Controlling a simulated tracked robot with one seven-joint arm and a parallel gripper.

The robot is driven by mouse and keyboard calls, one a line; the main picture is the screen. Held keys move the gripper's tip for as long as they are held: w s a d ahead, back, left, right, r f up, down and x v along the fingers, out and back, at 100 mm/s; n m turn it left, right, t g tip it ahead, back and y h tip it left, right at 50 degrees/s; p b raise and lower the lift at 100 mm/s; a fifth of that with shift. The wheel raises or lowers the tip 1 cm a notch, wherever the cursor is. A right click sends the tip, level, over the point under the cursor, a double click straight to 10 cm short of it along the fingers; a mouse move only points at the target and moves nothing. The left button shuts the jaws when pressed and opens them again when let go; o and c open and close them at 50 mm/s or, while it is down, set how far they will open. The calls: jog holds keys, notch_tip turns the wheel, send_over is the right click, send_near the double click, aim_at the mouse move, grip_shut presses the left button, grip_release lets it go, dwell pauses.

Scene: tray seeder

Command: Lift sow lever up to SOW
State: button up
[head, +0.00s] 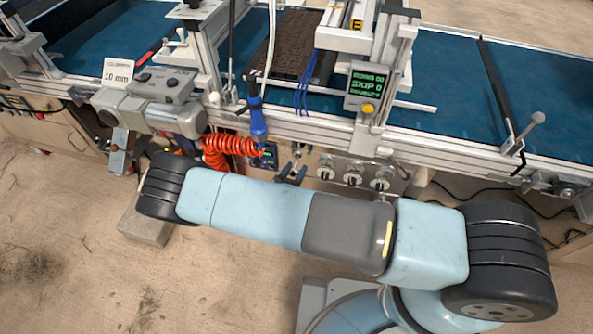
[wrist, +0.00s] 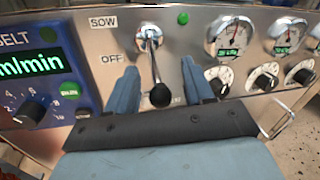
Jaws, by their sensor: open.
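The sow lever (wrist: 155,70) is a metal rod with a black ball knob, mounted on the steel panel in the wrist view. It hangs downward from its round pivot, with the knob at the low end. A SOW label (wrist: 103,22) sits up and left of the pivot, and an OFF label (wrist: 111,58) sits lower left. My gripper (wrist: 163,84) is open, with one blue finger on each side of the lever; whether either touches it I cannot tell. In the head view my gripper (head: 291,174) is small, in front of the panel below the conveyor.
A blue belt control box (wrist: 40,70) with a green display and knob is left of the lever. Gauges (wrist: 232,38) and black knobs are at right. In the head view, a coiled red hose (head: 230,146) hangs left of my gripper. The blue conveyor (head: 440,75) runs above.

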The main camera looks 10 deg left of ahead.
jog(key=shift+c, duration=0.5)
grip_shut()
